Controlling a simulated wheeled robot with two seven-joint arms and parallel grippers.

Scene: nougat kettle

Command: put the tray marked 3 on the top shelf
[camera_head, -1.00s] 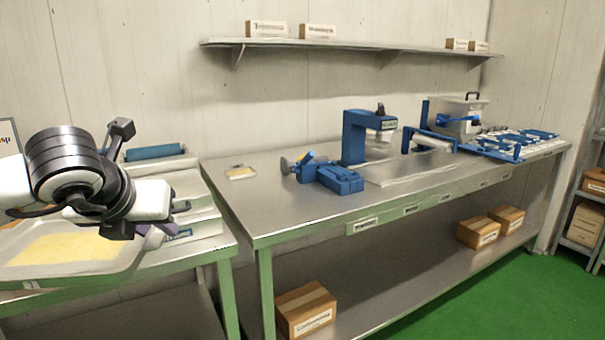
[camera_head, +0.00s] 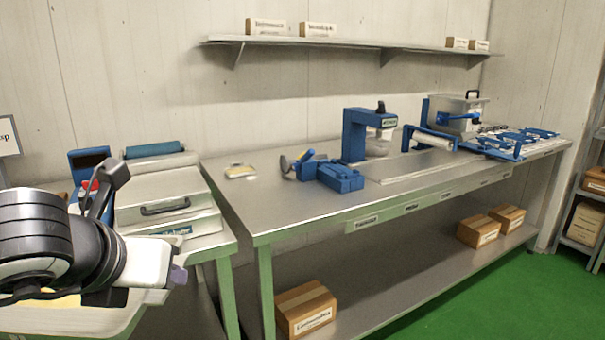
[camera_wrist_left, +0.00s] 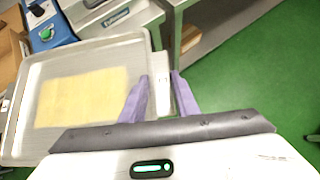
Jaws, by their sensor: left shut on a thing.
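A shallow grey metal tray (camera_wrist_left: 95,57) with a pale yellow slab (camera_wrist_left: 85,98) in it fills the left of the left wrist view. I cannot read a number on it. My left gripper (camera_wrist_left: 160,88) is shut on the tray's side edge, with its purple fingers either side of a pale piece there. In the head view the left gripper (camera_head: 178,276) is at lower left, and part of the tray (camera_head: 100,322) shows below my arm, cut off by the frame. A wall shelf (camera_head: 345,43) runs along the back. My right gripper is not in view.
A metal box with a handle (camera_head: 165,205) and a blue roller (camera_head: 154,149) stand behind the arm. The long steel table (camera_head: 290,217) holds blue machines (camera_head: 355,135). Small cartons (camera_head: 318,30) sit on the wall shelf. A rack (camera_head: 578,240) stands far right.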

